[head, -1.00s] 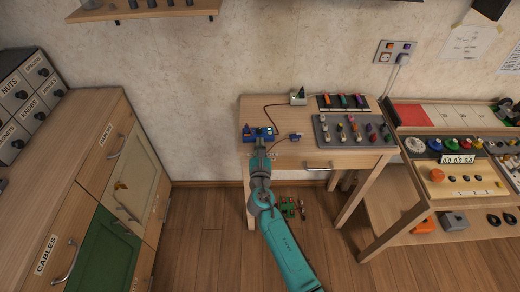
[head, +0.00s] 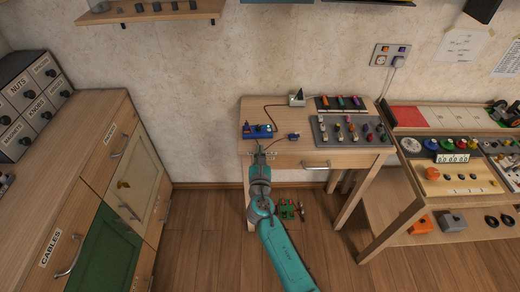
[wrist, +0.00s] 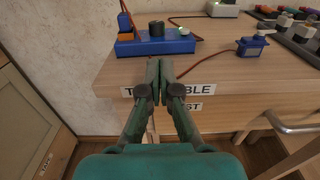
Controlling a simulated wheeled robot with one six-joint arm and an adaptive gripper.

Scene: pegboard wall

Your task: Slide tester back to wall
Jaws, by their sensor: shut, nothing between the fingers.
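The tester, which I take to be the blue box (head: 257,131) with a dark knob, sits near the left end of the small wooden table (head: 285,152). In the wrist view the blue box (wrist: 158,46) lies just beyond my fingertips, with a black knob and a green light on top. My gripper (head: 257,147) is at the table's front left edge, on the near side of the box. In the wrist view my gripper (wrist: 160,64) is shut and empty, its tips close together. A small gap seems to separate tips and box. The wall stands behind the table.
A wire runs from the blue box to a pale box (head: 297,98) near the wall. A small blue servo (wrist: 253,45) sits to the right. A grey tray (head: 350,131) of parts fills the table's right. Bare tabletop shows behind the blue box.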

